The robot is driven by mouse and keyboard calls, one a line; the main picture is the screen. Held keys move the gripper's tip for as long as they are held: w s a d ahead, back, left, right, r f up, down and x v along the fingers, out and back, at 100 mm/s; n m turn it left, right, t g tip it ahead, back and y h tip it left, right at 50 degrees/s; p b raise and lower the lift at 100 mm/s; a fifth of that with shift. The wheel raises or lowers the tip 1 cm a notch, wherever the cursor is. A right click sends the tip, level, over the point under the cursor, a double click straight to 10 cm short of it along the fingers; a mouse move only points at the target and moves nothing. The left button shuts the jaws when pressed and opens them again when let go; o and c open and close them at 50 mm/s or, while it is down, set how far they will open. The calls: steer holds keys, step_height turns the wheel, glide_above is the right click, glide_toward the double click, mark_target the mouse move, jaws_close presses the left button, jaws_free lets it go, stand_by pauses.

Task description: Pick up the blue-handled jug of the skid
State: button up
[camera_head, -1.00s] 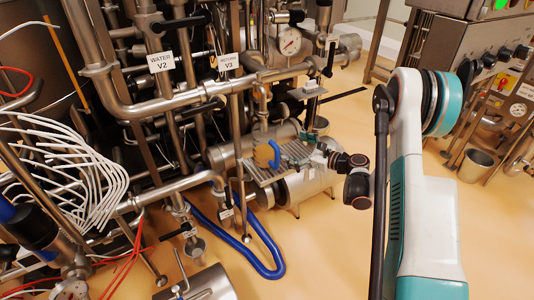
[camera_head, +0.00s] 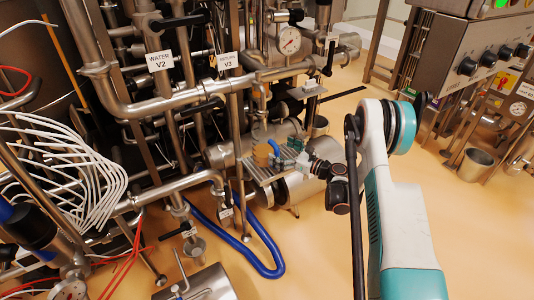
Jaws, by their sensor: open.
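The jug (camera_head: 262,154) is a small orange-brown vessel with a blue handle (camera_head: 274,147) on its right side. It stands on a slatted metal shelf (camera_head: 262,172) of the skid. My gripper (camera_head: 286,159) is open, just right of the jug on the handle side, reaching in from the right over the shelf. The fingers are small and dark in this view, and I cannot tell whether they touch the handle or surround it. The gripper and wrist partly hide the right part of the shelf.
Steel pipes and valves crowd behind and left of the shelf, with a RETURN V3 tag (camera_head: 229,63) above. A metal cylinder (camera_head: 300,188) lies below the shelf. A blue hose (camera_head: 262,270) loops on the floor. A metal bucket (camera_head: 477,162) stands right. Open floor lies in front.

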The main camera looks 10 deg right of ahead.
mark_target(270, 144)
steer(key=shift+f+b+x, duration=0.2)
steer(key=shift+b+x, duration=1.05)
steer(key=shift+x, duration=1.45)
steer(key=shift+w+d, duration=0.15)
steer(key=shift+d, duration=0.05)
steer(key=shift+c, duration=0.6)
steer(key=c, duration=2)
steer(key=shift+r, duration=0.25)
